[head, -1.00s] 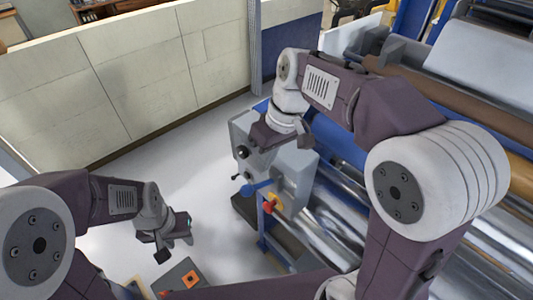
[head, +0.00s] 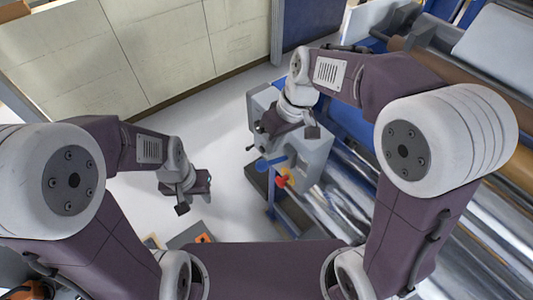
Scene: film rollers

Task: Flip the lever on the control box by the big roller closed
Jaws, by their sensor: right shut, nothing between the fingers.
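The grey control box (head: 318,152) stands beside the big roller, right of the picture's middle. On its front face are a blue lever handle (head: 270,163) that points left and a red knob (head: 283,181) just below and right of it. Small black knobs show on its left side. My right gripper (head: 288,131) is over the upper front of the box, just above the blue handle. It is shut and empty, and it hides part of the box. I cannot tell whether it touches. My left gripper (head: 194,195) hangs over the floor, left of the box; its fingers are unclear.
Shiny metal rollers (head: 350,185) and blue machine framing lie right of and behind the box. A dark block with an orange mark (head: 202,238) is low in front. The pale floor (head: 225,140) between the wall (head: 170,50) and the box is clear.

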